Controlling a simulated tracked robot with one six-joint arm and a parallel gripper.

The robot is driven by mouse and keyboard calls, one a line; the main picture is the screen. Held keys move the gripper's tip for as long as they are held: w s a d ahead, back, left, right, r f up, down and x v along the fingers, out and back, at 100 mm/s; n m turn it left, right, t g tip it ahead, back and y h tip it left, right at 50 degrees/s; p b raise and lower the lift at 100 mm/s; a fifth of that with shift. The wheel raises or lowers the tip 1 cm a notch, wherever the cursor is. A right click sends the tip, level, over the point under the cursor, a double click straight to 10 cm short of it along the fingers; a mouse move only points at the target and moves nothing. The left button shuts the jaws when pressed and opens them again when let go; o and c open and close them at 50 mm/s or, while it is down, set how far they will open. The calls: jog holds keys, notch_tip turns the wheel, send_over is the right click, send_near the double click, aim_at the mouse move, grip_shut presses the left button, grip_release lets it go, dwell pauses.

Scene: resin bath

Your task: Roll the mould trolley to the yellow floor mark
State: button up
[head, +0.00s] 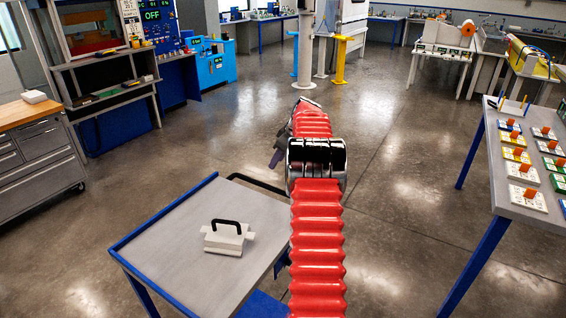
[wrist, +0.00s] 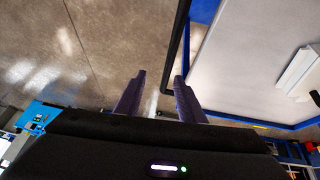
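The mould trolley (head: 170,240) has a grey top with blue edges and stands at the lower left of the head view. A white mould with a black handle (head: 226,240) sits on it; its edge also shows in the wrist view (wrist: 300,72). The trolley's black push bar (head: 256,183) sticks out at its far edge. In the wrist view the push bar (wrist: 177,45) runs down between my fingertips; I cannot tell if they touch it. My gripper (wrist: 158,78) has its fingers apart. In the head view it is partly hidden by my arm. I see no yellow floor mark.
A table with coloured sample blocks (head: 478,178) stands at the right. A drawer cabinet (head: 38,150) and a control bench (head: 110,65) stand at the left. The concrete floor in the middle is clear.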

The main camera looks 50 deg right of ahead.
jog(key=shift+s+d+r+m+g+y, duration=0.15)
jog(key=shift+s+d+r+y, duration=0.2)
jog(key=shift+s+r, duration=0.3)
jog(key=shift+s+d+r+m+g+y, duration=0.1)
jog(key=shift+s+d+r+g+y, duration=0.1)
jog(key=shift+s+d+r+y, duration=0.35)
jog(key=shift+s+d+r+m+g+y, duration=0.1)
jog(key=shift+s+d+r+g+y, duration=0.1)
jog(key=shift+s+r, duration=0.5)
jog(key=shift+s, duration=0.1)
jog(key=shift+a, duration=0.1)
